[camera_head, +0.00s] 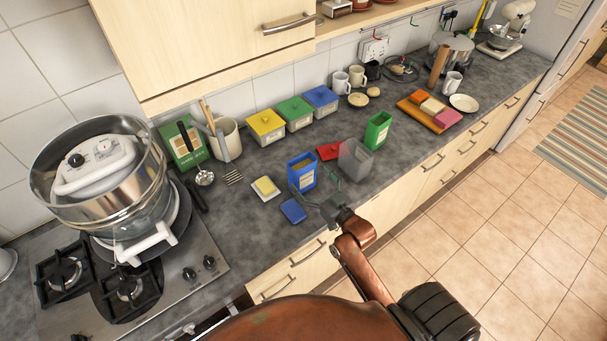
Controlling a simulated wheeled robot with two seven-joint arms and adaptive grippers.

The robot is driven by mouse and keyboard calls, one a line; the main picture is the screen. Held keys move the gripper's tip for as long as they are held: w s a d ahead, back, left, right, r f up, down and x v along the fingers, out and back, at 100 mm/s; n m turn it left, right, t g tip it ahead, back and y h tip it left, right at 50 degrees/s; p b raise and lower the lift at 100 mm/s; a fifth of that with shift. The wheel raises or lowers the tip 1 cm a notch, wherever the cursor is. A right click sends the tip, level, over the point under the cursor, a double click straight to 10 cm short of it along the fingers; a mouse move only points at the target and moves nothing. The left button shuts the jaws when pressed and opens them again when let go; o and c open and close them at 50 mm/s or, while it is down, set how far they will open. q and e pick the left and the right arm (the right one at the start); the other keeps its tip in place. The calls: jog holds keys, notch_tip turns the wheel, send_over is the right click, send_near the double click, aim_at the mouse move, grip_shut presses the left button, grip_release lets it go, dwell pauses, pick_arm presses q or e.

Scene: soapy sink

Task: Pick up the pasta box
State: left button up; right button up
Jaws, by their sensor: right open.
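No box can be read as the pasta box, because the labels are too small. An open-topped blue box (302,172) with a pale label stands on the counter near its front edge. My right gripper (309,184) is open just in front of it, with thin fingers reaching toward its two sides; contact cannot be told. An open-topped green box (378,131) and a clear grey container (355,159) stand to the right. My left gripper is not in view.
A blue lid (293,211), a red lid (328,151) and a butter dish (265,188) lie close by. A stove with a large pot (105,215) is left.

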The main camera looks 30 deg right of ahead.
aim_at(307, 173)
jog(key=w, duration=0.4)
jog(key=shift+w+r, duration=0.15)
jog(key=shift+w, duration=0.55)
jog(key=shift+c, duration=1.2)
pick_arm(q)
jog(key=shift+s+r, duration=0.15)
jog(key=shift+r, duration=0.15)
pick_arm(e)
jog(key=c, duration=1.2)
